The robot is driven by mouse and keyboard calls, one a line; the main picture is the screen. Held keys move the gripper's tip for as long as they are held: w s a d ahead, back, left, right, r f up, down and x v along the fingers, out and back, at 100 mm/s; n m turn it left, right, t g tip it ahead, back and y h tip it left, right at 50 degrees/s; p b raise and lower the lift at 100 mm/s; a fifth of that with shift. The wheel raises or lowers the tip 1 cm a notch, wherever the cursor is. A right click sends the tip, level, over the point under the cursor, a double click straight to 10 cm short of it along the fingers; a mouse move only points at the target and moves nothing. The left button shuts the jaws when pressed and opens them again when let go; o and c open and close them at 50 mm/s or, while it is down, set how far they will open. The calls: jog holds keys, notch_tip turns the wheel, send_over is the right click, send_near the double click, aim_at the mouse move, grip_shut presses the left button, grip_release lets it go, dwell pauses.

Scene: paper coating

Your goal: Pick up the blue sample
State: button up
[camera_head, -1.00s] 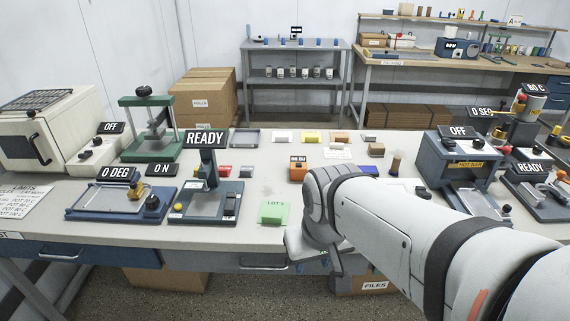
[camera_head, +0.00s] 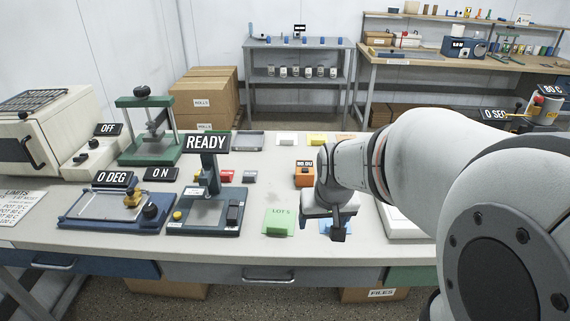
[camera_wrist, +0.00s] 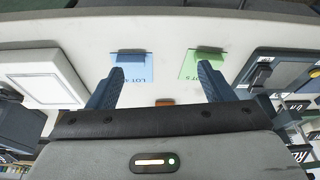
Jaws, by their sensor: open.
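The blue sample is a light blue sheet marked LOT with a small raised block at one edge. It lies flat on the table and shows in the wrist view (camera_wrist: 131,68). In the head view, the blue sheet (camera_head: 328,224) is mostly hidden by my gripper. My gripper (camera_head: 338,234) is above it, near the table's front edge. The left finger overlaps the blue sheet's edge in the picture; I cannot tell the height gap.
A green sheet marked LOT 5 (camera_head: 278,222) lies just left of the blue one. An orange device (camera_head: 304,174) stands behind. A white framed plate (camera_wrist: 45,78) is on the blue sheet's other side. A device with a READY sign (camera_head: 208,215) stands further left.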

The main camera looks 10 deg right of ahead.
jog(key=shift+o, duration=0.4)
jog(key=w+d+f+m, duration=0.1)
jog(key=w+d+f, duration=0.2)
jog(key=w+d, duration=0.2)
jog(key=shift+d+f+h+b, duration=0.3)
jog(key=shift+d+f, duration=0.05)
jog(key=shift+d, duration=0.05)
jog(key=shift+w+d+f, duration=0.25)
jog(key=shift+w+f, duration=0.1)
jog(key=shift+f, duration=0.2)
jog(key=shift+w+d+f, duration=0.2)
jog(key=shift+w+f, duration=0.15)
jog(key=shift+f, duration=0.2)
jog(key=x, duration=0.5)
jog(key=shift+s+d+f, duration=0.15)
jog(key=shift+d+f, duration=0.15)
jog(key=shift+f, duration=0.15)
jog(key=c, duration=1.1)
